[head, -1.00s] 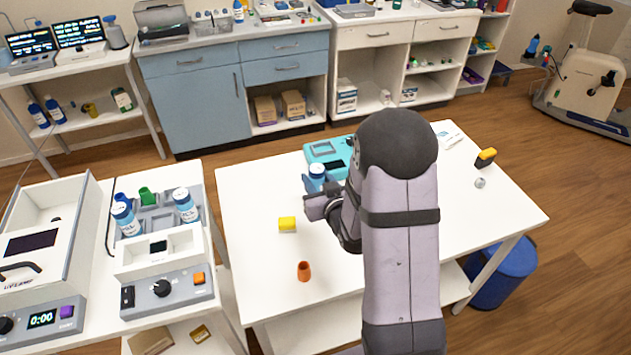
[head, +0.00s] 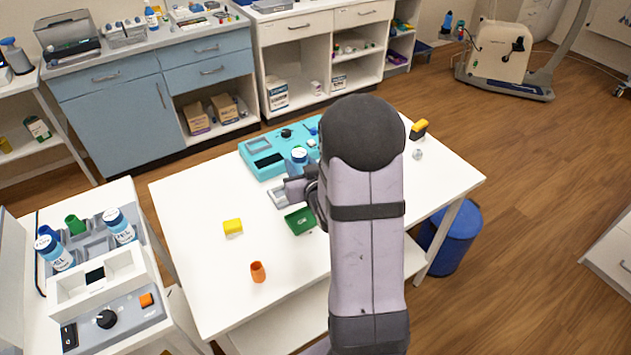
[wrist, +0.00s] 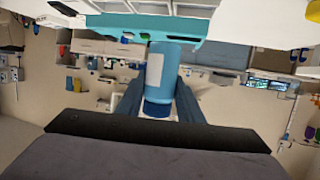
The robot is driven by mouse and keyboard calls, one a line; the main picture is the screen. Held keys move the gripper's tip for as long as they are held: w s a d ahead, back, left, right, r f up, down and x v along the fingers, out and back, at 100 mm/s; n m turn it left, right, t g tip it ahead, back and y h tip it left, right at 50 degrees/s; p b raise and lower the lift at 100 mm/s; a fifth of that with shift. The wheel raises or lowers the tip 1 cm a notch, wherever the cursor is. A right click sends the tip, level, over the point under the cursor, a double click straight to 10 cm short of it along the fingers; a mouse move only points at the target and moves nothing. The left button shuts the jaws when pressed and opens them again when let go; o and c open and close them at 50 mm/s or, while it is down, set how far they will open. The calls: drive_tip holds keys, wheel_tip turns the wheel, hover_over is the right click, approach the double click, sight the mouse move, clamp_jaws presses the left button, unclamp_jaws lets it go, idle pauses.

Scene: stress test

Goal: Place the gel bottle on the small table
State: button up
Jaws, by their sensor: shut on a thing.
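A blue gel bottle (head: 299,156) stands out between my gripper's fingers, over the white table, beside a teal device. In the wrist view the bottle (wrist: 163,75) fills the space between the two dark blue fingers of my gripper (wrist: 160,98), which is shut on it. In the head view my gripper (head: 297,187) is partly hidden behind my arm. I cannot tell whether the bottle touches the table. The small white table (head: 190,275) has clear areas at its left and front. Other similar bottles (head: 119,225) stand in a grey rack on the left bench.
The teal device (head: 262,160), a green tray (head: 300,221), a yellow block (head: 232,227) and an orange cup (head: 258,272) stand on the table. A black and yellow item (head: 419,128) and a small clear ball (head: 417,154) lie at its far right. A blue bin (head: 455,235) stands beside it.

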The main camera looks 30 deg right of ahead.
drive_tip(key=s+d+m+h+b, duration=0.2)
drive_tip(key=s+d+b, duration=0.1)
drive_tip(key=d, duration=0.9)
drive_tip(key=shift+s+d+r+g+h, duration=0.2)
drive_tip(key=shift+s+r+g+h, duration=0.1)
drive_tip(key=shift+s+g, duration=0.15)
drive_tip(key=shift+f, duration=5)
drive_tip(key=shift+f, duration=0.1)
drive_tip(key=shift+f, duration=0.15)
drive_tip(key=o, duration=1.2)
drive_tip(key=shift+r, duration=0.25)
